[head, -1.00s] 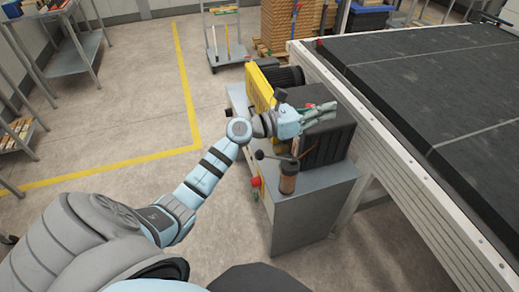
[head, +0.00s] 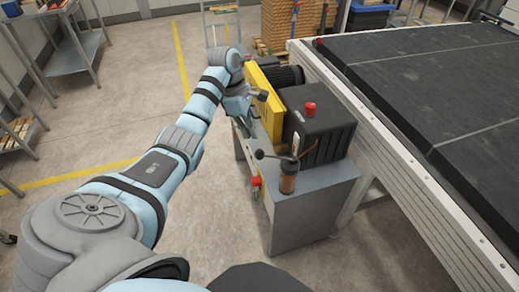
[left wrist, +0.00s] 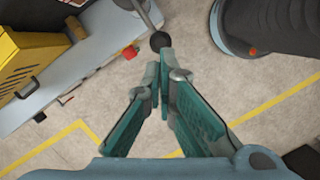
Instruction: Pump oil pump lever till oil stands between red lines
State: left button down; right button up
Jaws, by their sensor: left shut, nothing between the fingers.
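The oil pump with its clear brown oil cup (head: 288,180) stands on the front corner of the grey machine base. Its lever ends in a black ball knob (head: 259,154), pointing left. The oil level and red lines are too small to read. My left gripper (head: 246,128) is shut and empty, above and behind the knob in the head view. In the left wrist view the shut fingertips (left wrist: 163,72) point toward the black knob (left wrist: 159,41), apparently apart from it. My right gripper is not in view.
A black box (head: 325,135) with a red button on top and a yellow guard (head: 267,105) stand behind the pump. A red knob (head: 255,181) is on the base's side. The conveyor (head: 430,85) is at right.

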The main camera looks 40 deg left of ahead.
aim_at(257, 151)
pick_arm(q)
jog(key=b+x, duration=0.5)
jog(key=x, duration=0.1)
jog(key=shift+d+f, duration=0.1)
jog(key=shift+f, duration=0.3)
